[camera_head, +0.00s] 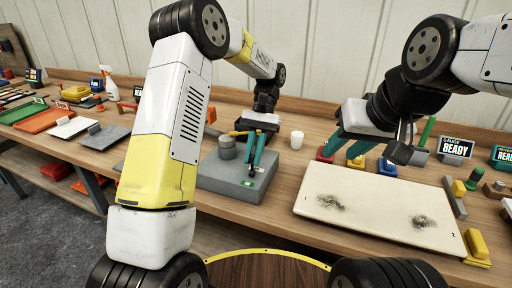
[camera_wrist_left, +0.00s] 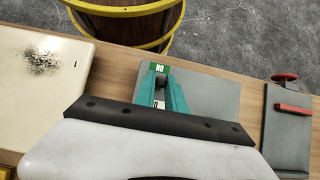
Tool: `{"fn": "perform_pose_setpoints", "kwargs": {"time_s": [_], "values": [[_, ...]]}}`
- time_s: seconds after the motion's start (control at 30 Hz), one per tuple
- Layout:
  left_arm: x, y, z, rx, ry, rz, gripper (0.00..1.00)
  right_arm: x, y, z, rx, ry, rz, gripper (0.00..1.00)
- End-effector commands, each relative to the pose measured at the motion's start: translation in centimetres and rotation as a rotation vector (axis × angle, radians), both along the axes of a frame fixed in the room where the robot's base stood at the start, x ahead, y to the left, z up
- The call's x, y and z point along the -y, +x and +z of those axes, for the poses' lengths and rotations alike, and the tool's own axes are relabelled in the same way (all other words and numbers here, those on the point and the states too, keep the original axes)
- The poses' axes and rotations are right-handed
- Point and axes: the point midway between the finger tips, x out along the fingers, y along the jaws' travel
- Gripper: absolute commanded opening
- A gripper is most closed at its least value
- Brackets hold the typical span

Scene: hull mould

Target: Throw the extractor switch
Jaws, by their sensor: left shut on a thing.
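The extractor switch looks to be the grey box (camera_head: 215,177) on the bench, with a green label near its front edge. The box also shows in the left wrist view (camera_wrist_left: 210,92), with the green label (camera_wrist_left: 181,70) beside a dark knob (camera_wrist_left: 160,82). My left gripper (camera_head: 250,176) reaches down over the box, its teal fingers close together on the knob, which sits near the label. The fingers hide most of the lever. My right gripper (camera_head: 346,155) has its teal fingers apart with nothing seen between them, behind the pale board.
A pale board (camera_head: 370,190) with two dark smudges lies right of the box. Coloured trays (camera_head: 48,119) lie at the left.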

Motion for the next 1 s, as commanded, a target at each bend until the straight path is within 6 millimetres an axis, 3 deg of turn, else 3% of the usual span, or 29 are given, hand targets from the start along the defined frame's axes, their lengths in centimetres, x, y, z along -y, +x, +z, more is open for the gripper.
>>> {"fn": "perform_pose_setpoints", "kwargs": {"time_s": [0.03,0.07,0.17,0.57,1.0], "values": [[0.0,0.1,0.1,0.005,-0.002,0.0,0.0,0.0,0.0,0.0,0.0,0.0,0.0,0.36],[0.0,0.1,0.1,0.005,-0.002,0.0,0.18,0.0,0.0,0.0,0.0,0.0,0.0,0.36],[0.0,0.1,0.1,0.005,-0.002,0.0,0.36,0.0,0.0,0.0,0.0,0.0,0.0,0.36],[0.2,0.4,0.5,0.003,-0.001,0.0,0.36,0.0,0.0,0.0,0.0,0.0,0.0,0.36],[1.3,4.0,5.8,0.004,-0.001,0.0,0.36,0.0,0.0,0.0,0.0,0.0,0.0,0.36]]}}
